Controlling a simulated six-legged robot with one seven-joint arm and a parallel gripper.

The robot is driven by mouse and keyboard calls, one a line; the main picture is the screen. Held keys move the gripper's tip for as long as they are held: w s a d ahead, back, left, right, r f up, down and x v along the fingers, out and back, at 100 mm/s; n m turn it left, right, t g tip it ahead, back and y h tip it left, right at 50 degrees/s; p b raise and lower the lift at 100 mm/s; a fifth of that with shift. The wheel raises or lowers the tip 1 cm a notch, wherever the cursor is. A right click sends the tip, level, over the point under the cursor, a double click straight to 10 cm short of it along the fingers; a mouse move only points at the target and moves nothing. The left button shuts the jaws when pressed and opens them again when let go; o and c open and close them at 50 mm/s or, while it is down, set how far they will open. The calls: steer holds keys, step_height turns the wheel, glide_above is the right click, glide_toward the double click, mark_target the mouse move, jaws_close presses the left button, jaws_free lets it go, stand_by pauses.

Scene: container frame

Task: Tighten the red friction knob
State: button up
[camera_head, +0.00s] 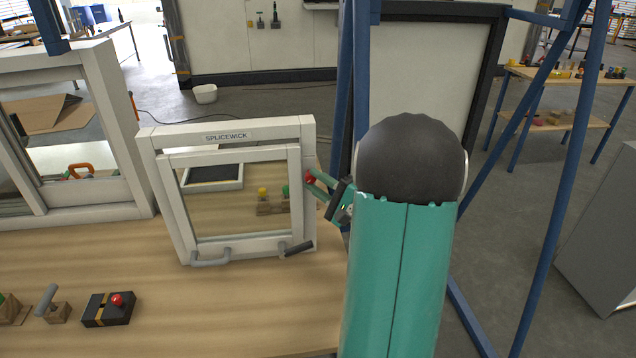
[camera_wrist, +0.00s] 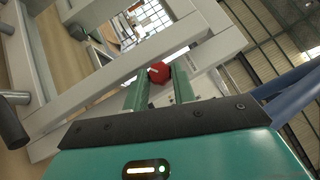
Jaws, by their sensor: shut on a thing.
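The red friction knob (camera_head: 309,177) is on the right side post of the small white window frame (camera_head: 228,134) labelled SPLICEWICK. My gripper (camera_head: 318,182) reaches it from the right, with green fingers at the knob. In the wrist view the knob (camera_wrist: 159,72) sits between the tips of my two fingers (camera_wrist: 162,86), which are shut on it. The knob's contact with the post is partly hidden by the fingers. The window's sash has a grey handle (camera_head: 211,259) and a dark lever (camera_head: 296,249) at its bottom.
The window stands on a wooden table (camera_head: 230,300). A larger white window frame (camera_head: 105,110) stands to the left. A black box with a red button (camera_head: 108,309) and a grey-handled lever (camera_head: 50,302) are at the front left. Blue frame posts (camera_head: 352,80) rise behind my arm.

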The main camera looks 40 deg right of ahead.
steer(key=shift+d, duration=0.1)
steer(key=o, duration=1)
steer(key=shift+s, duration=0.15)
steer(key=v, duration=1.3)
steer(key=shift+s+f, duration=0.15)
steer(key=shift+s, duration=0.15)
